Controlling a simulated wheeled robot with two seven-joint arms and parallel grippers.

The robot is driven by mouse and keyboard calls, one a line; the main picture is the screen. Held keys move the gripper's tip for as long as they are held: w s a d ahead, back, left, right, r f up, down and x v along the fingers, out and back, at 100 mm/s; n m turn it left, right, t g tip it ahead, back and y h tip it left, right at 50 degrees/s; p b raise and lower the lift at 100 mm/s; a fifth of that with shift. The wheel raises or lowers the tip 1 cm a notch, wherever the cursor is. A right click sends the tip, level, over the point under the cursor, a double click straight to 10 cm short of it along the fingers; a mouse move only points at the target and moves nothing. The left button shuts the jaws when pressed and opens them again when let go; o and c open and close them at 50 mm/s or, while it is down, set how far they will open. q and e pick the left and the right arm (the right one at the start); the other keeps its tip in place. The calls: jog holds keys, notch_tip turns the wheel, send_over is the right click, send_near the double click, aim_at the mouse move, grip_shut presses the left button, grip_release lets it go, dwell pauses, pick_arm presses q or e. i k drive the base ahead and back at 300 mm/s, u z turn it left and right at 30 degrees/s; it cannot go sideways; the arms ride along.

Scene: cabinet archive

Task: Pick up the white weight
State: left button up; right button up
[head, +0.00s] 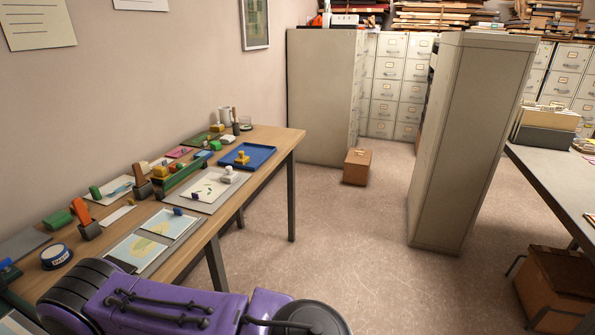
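A small white block with a knob-like top, which looks like the white weight (229,174), stands on a pale sheet or tray (207,191) on the wooden table (262,139) along the left wall. It stands near the table's right edge, in front of the blue tray (262,151). A yellow weight-like piece (241,158) stands on that blue tray. Small blue pieces stand near the white one, on the sheet (195,196) and in front of it (177,211). Neither of my grippers shows; only purple and dark parts of my own body fill the bottom of the view.
A green box (180,177), stamps, a tape roll (56,256) and map sheets (138,248) crowd the table. A brown box (357,166) lies on the floor by a cabinet (322,100). Another cabinet (467,140) stands at right. Open floor lies between.

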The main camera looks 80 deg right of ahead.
aim_at(229, 177)
jog(key=z, duration=2.45)
